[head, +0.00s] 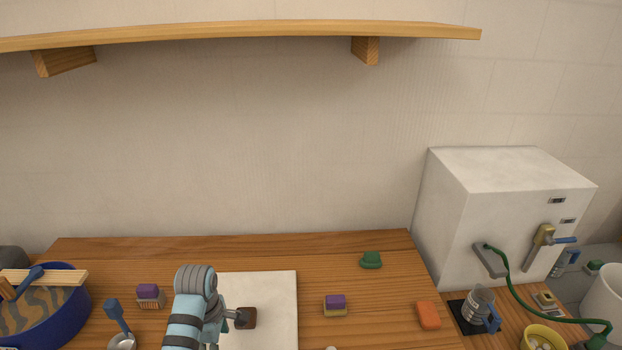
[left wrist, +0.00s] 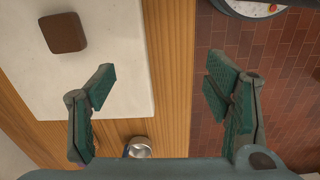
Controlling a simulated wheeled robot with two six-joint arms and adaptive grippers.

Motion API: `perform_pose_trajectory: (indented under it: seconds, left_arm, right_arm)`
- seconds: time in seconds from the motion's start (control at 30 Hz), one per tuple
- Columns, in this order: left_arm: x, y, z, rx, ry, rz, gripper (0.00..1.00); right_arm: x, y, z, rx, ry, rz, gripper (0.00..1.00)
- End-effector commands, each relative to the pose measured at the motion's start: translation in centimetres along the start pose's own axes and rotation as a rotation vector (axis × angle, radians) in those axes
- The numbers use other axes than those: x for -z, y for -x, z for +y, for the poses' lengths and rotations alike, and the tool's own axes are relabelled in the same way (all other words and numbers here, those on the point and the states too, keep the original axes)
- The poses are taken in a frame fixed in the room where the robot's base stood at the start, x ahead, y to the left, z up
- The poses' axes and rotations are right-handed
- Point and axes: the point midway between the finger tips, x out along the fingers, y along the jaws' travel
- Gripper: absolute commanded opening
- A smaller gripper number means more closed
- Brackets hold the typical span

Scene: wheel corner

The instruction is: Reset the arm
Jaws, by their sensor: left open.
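My left gripper (left wrist: 160,88) is open and empty in the left wrist view, with its two green padded fingers wide apart above the table's edge. A dark brown block (left wrist: 63,32) lies on the white board (left wrist: 105,85), to the left of the fingers and apart from them. In the head view my light blue left arm (head: 188,312) rises at the bottom, over the left part of the white board (head: 272,285). The brown block (head: 247,318) shows just right of this arm. My right gripper is in neither view.
A blue pot (head: 75,325) stands at the far left. Small blocks, an orange piece (head: 428,315) and a green piece (head: 371,260) lie on the wooden table (head: 330,250). A white machine (head: 460,220) stands right. Brick floor (left wrist: 290,60) lies beyond the table's edge.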

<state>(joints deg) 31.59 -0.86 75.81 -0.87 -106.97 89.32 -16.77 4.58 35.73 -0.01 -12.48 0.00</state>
Motion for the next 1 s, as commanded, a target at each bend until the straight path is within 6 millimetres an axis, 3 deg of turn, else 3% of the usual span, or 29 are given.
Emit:
perform_pose_trajectory:
  seconds: [0.37, 0.6, 0.77, 1.0]
  left_arm:
    - [2.1, -3.5, -5.4, -0.062, -0.327, 0.04, 0.71]
    - [3.1, -5.1, -11.9, -0.116, -0.73, 0.11, 0.71]
    - [3.6, -4.6, -16.7, -0.146, -1.037, 0.176, 0.71]
    - [3.5, -1.9, -23.0, -0.169, -1.467, 0.277, 0.71]
  right_arm:
    - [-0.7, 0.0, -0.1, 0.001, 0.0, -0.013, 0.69]
    - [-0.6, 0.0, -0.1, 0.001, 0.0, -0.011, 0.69]
    - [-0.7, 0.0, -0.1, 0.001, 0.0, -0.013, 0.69]
    - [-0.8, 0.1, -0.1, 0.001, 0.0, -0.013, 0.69]
